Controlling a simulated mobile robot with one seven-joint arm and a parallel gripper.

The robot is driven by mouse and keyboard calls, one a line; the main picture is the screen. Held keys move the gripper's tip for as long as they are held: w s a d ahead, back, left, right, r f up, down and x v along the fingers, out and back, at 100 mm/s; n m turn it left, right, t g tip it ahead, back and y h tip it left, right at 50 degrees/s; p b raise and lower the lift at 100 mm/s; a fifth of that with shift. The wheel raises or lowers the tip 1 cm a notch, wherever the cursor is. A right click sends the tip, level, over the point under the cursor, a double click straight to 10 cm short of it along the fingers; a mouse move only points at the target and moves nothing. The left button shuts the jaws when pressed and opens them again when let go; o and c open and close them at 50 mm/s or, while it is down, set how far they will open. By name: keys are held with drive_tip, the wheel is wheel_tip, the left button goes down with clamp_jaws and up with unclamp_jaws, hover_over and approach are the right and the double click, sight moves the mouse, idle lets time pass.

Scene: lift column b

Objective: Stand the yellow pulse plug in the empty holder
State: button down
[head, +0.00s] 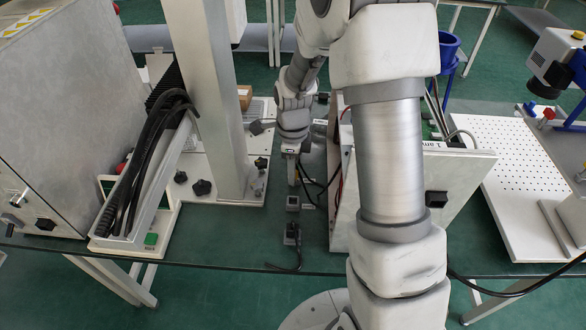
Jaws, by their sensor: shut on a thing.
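My gripper (292,180) points down over the dark green bench, left of my large arm links. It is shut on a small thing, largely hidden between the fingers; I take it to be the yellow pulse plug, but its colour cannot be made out. A black cable (309,191) loops beside the fingers on the right. A small grey block with a dark top, which looks like the empty holder (293,204), stands just below the fingertips in the picture. I cannot tell the height gap. Nearer the front edge, another small holder (292,236) has a dark plug and cable.
A grey upright column (219,95) on a white base stands close left of my gripper. A tilted white panel (455,195) is close on the right, partly behind my arm. A large grey cabinet (65,115) is far left, a perforated plate (520,160) right.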

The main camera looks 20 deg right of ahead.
drive_tip(key=shift+f+b, duration=2.4)
drive_tip(key=shift+f, duration=0.8)
drive_tip(key=shift+f+b, duration=0.85)
drive_tip(key=shift+f, duration=0.45)
drive_tip(key=c, duration=0.5)
unclamp_jaws()
drive_tip(key=shift+c, duration=0.2)
drive_tip(key=shift+r, duration=0.15)
drive_tip(key=shift+r+p, duration=3.6)
drive_tip(key=shift+r, duration=0.85)
